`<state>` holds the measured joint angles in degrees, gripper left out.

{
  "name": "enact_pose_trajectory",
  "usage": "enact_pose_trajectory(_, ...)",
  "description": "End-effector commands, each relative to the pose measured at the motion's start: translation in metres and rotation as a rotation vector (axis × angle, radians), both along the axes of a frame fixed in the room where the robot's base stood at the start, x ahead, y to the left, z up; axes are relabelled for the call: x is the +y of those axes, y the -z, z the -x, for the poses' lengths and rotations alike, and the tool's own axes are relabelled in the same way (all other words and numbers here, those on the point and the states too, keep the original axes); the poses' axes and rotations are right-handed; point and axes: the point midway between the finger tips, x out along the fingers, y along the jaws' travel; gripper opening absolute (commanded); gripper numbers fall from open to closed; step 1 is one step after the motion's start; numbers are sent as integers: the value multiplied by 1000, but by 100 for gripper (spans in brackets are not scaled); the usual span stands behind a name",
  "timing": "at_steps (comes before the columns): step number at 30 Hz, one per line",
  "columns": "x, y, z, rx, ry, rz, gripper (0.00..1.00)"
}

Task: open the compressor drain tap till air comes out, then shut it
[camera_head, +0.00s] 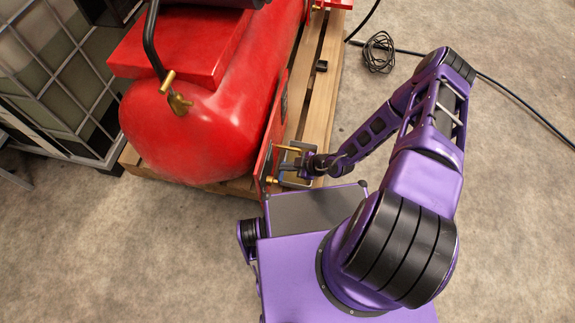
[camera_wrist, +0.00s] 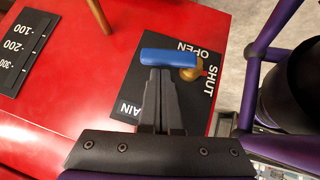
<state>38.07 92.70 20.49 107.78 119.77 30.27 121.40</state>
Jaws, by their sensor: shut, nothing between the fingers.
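The drain tap has a blue lever handle (camera_wrist: 183,57) on a brass body (camera_wrist: 192,73), over a black label plate (camera_wrist: 205,95) marked OPEN and SHUT, with part of DRAIN visible. The handle lies crosswise in the wrist view, reaching left from the brass part. My gripper (camera_wrist: 162,72) is shut and empty, its fingertips against or just in front of the handle's lower edge; I cannot tell whether they touch. In the head view my gripper (camera_head: 301,166) is beside the front end of the red compressor (camera_head: 205,125). The tap is not clear there.
A black scale plate (camera_wrist: 22,50) with numbers is on the red panel. The compressor stands on a wooden pallet (camera_head: 318,100). A caged tank (camera_head: 55,75) stands at left.

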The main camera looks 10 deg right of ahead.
Motion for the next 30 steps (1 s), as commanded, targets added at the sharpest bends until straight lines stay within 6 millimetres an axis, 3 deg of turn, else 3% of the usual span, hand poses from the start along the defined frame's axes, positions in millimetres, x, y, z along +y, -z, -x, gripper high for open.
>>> enact_pose_trajectory(11,0,2,-1,-1,-1,-1,0)
enact_pose_trajectory(18,-5,16,-12,-2,2,0,0)
enact_pose_trajectory(30,-6,11,-11,-1,0,0,0)
